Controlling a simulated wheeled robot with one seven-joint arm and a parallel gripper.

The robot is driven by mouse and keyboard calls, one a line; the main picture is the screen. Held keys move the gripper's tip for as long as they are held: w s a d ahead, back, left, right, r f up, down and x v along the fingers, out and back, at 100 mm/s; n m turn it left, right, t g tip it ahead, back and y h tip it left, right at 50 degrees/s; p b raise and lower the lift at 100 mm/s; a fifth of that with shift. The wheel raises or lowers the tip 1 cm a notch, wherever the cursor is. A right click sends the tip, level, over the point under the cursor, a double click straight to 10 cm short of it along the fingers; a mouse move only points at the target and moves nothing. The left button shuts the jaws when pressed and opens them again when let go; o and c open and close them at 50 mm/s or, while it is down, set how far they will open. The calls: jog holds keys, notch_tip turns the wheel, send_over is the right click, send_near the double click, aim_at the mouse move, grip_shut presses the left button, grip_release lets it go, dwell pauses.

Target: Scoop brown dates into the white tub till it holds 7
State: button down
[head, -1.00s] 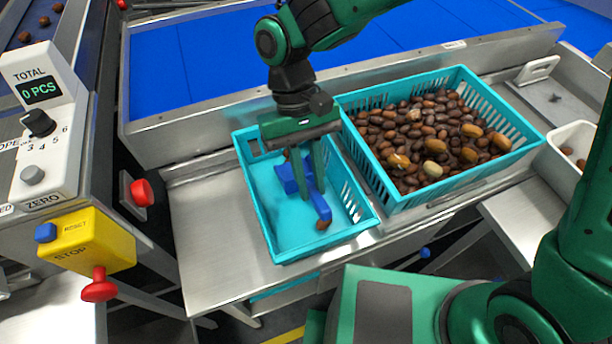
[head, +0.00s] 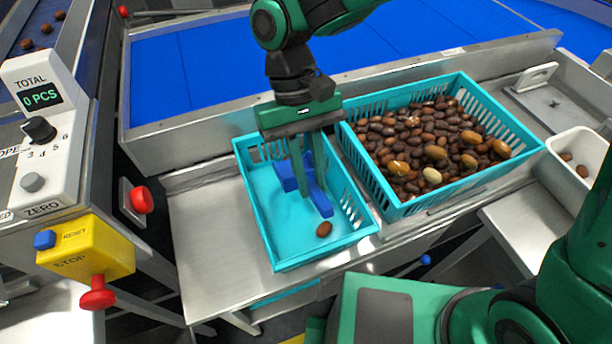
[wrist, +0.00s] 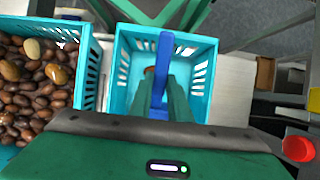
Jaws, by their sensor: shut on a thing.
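My gripper (head: 312,172) is shut on a blue scoop (head: 320,203), held over the smaller teal basket (head: 284,228). The scoop also shows in the wrist view (wrist: 161,75), upright between my fingers. One brown date (head: 323,229) lies on that basket's floor, just beyond the scoop's lower end and apart from it in the picture. The larger teal basket (head: 500,112) to the right holds many brown dates (head: 415,135) with some lighter, yellowish ones.
A steel bench (head: 205,225) carries the baskets, with a blue belt (head: 190,70) behind. The baskets' slotted walls stand between the scoop and the tub.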

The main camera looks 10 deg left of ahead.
notch_tip(320, 180, up, 12)
jog(key=shift+f, duration=0.25)
dwell(1.6)
jog(key=shift+w, duration=0.1)
dwell(2.3)
